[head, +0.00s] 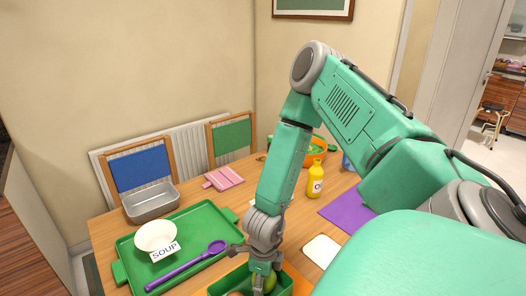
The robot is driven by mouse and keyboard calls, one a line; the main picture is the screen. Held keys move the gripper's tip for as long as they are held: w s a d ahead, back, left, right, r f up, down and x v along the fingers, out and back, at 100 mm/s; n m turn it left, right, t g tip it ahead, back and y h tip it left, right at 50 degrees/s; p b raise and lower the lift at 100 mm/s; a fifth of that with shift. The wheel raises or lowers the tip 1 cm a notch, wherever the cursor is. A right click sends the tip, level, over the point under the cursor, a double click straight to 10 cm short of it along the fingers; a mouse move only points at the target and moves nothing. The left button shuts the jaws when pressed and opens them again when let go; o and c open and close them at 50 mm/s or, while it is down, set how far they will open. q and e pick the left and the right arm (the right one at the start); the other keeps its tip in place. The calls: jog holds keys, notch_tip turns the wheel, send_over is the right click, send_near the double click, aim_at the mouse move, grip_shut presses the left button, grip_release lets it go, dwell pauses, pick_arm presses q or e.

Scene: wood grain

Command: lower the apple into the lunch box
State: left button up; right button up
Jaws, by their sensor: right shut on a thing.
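A yellow-green apple (270,281) is between the fingers of my right gripper (262,278) at the bottom edge of the head view. The gripper points down and is shut on the apple. The green lunch box (222,286) is around and below the fingers, partly cut off by the frame. The apple shows within the box's outline; whether it touches the bottom is hidden. My left gripper is not in view.
A green tray (190,223) left of the box holds a white soup bowl (155,236) and a purple spoon (188,267). A metal tin (151,202), a yellow bottle (315,185), a white board (321,251) and a purple mat (347,211) lie around.

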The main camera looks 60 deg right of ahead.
jog(key=shift+f+b, duration=0.65)
jog(key=shift+f, duration=0.2)
dwell(0.3)
jog(key=o, duration=1.3)
jog(key=shift+r, duration=0.15)
jog(key=shift+r, duration=0.3)
notch_tip(320, 180, up, 11)
